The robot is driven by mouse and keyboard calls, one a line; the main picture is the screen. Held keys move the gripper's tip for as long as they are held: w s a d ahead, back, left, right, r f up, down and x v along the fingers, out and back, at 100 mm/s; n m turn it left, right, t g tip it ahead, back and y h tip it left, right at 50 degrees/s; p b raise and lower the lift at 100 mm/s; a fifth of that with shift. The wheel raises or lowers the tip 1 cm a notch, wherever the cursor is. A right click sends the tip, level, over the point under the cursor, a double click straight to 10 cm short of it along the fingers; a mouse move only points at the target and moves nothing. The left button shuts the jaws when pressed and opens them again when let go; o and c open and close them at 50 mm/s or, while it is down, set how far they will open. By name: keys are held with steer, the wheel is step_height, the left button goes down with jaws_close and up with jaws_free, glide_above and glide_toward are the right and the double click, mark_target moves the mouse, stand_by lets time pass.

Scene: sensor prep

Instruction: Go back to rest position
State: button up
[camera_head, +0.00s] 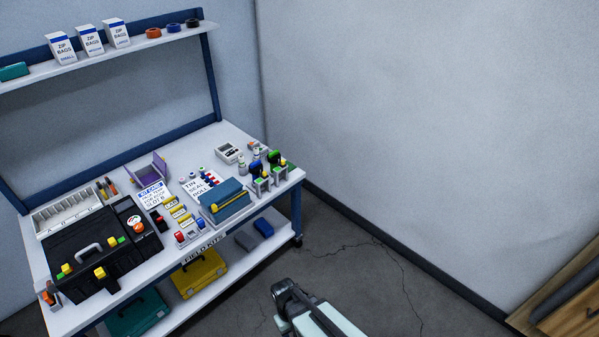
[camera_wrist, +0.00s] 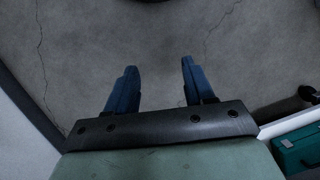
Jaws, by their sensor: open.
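My gripper (camera_wrist: 158,80) shows in the wrist view with its two blue fingers spread apart. It is open and nothing is between the fingers, only the cracked grey floor beyond them. In the head view part of my arm shows at the bottom, over the floor to the right of the workbench and apart from it. The fingers cannot be made out in the head view.
A workbench (camera_head: 114,313) stands at the left with a black toolbox (camera_head: 90,262), a blue box (camera_head: 222,201), cards and small parts on top. Its lower shelf holds a yellow case (camera_head: 200,274) and a teal case (camera_head: 138,315). Floor right of the bench is clear; a wooden item (camera_head: 570,305) stands far right.

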steer(key=s+d+f+m+g+y, duration=0.1)
steer(key=s+d+f+m, duration=0.1)
steer(key=s+d, duration=0.4)
steer(key=s+d+f+m+g, duration=0.2)
steer(key=s+d, duration=0.5)
steer(key=d, duration=0.5)
steer(key=shift+d+f+m+g+y, duration=0.35)
steer(key=shift+f+m, duration=0.25)
steer(key=shift+m, duration=0.3)
steer(key=shift+a, duration=0.1)
